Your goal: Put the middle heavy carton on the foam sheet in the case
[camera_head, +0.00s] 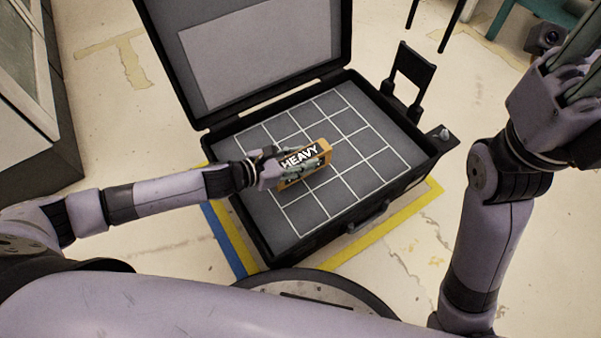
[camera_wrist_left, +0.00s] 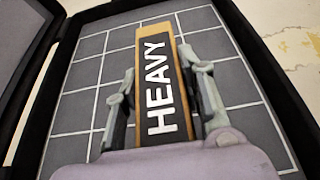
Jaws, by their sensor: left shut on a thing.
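The heavy carton (camera_head: 304,157) is orange-brown with a black label reading HEAVY. It is over the middle of the gridded grey foam sheet (camera_head: 355,145) in the open black case (camera_head: 425,160). My left gripper (camera_head: 292,172) is shut on the carton, with a finger on each side. In the left wrist view the carton (camera_wrist_left: 160,85) lies between the fingers, above the white grid of the foam sheet (camera_wrist_left: 90,75). I cannot tell whether the carton touches the foam. My right gripper (camera_head: 575,75) is raised at the upper right, partly cut off by the frame, with its fingertips unclear.
The case lid (camera_head: 335,45) stands open at the back with a grey panel inside. A black latch-like frame (camera_head: 411,70) rises at the case's right rear. Yellow and blue tape (camera_head: 228,240) marks the floor around the case. Much of the foam is bare.

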